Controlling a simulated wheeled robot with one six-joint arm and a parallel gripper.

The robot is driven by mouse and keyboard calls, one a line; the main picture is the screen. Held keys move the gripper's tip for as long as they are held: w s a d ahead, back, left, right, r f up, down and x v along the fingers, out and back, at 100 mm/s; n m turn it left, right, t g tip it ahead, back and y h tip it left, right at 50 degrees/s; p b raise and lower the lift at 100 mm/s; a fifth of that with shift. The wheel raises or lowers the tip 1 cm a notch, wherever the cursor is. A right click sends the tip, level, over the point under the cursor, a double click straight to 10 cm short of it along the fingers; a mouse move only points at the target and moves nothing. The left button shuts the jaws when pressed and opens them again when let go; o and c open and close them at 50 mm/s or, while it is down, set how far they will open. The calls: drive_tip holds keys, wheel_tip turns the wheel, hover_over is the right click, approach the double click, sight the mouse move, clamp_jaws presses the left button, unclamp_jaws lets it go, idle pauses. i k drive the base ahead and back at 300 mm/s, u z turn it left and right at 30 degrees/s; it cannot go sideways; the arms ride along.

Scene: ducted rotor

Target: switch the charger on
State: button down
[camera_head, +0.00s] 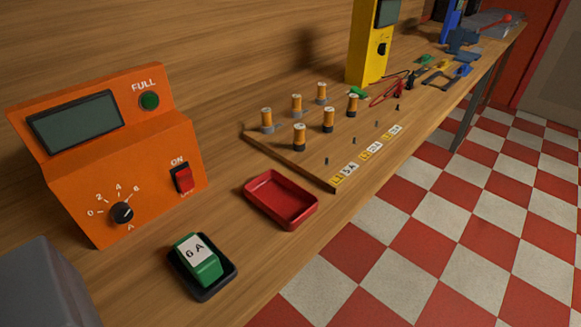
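The charger (150,195) is an orange box with a sloped front, at the left of the wooden bench. Its red rocker switch (184,179) sits in a black frame at the lower right of the front, with ON above and a smaller label below. I cannot tell for sure which way the rocker is tipped. The charger's display (76,127) is dark and blank. A green round FULL lamp or button (149,100) is at the upper right. A black dial (122,213) has a scale from 0 to 6 A. My gripper is not in view.
In front of the charger are a green block marked 6 A (199,260) in a black tray (232,272) and an empty red tray (280,221). A wooden board (290,163) with several orange cells is to the right. A yellow meter (368,60) stands beyond.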

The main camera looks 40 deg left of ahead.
sight(184, 177)
drive_tip(key=z, duration=0.25)
drive_tip(key=k, duration=0.6)
drive_tip(key=u, duration=1)
drive_tip(key=i, duration=0.5)
